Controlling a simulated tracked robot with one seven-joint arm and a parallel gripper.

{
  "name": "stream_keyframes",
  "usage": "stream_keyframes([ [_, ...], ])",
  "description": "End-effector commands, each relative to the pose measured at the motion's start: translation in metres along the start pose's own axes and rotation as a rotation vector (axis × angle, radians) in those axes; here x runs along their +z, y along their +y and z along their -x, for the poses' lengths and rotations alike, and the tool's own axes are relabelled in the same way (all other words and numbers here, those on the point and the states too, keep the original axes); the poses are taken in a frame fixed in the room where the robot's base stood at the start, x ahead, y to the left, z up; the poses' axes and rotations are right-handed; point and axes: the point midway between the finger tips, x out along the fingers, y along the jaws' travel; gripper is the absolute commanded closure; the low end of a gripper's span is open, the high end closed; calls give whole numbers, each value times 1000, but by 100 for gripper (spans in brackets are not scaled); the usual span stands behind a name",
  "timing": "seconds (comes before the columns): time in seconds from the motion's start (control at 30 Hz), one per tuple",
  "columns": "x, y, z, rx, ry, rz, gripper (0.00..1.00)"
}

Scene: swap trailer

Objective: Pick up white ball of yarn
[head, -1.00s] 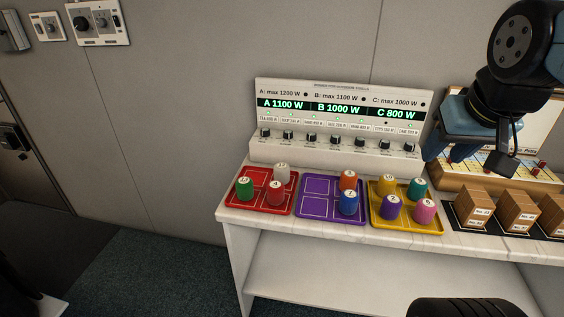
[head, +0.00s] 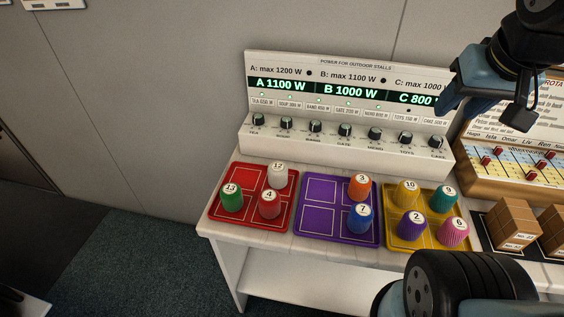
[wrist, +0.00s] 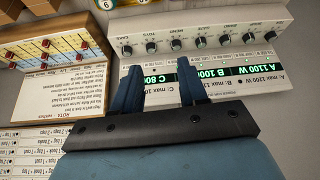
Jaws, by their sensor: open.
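No ball of yarn shows as such; the white thing on the trays is a spool-like piece numbered 12 (head: 278,174). It stands upright at the back right of the red tray (head: 250,224), behind the red piece 4 (head: 269,204) and right of the green piece 13 (head: 232,198). My gripper (head: 480,114) is at the upper right of the head view, well right of the white piece and in front of the power panel. In the wrist view my gripper (wrist: 157,80) is open and empty, with the panel beyond its fingers. The white piece is not in the wrist view.
The power panel (head: 340,68) stands behind the trays. The purple tray (head: 318,221) and yellow tray (head: 400,243) hold other coloured pieces. Brown boxes (head: 512,222) and a pegged board (head: 506,165) are to the right. Bare counter shows at the left end.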

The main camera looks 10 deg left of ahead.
Motion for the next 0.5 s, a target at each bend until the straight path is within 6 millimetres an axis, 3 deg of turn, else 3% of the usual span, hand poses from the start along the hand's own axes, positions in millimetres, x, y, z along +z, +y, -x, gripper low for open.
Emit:
stream_keyframes([
  [0.13, 0, 0, 0, 0, 0, 0, 56],
  [0.33, -8, -8, -6, -7, -22, 28, 36],
  [0.5, -28, -43, -26, -24, -82, 113, 20],
])
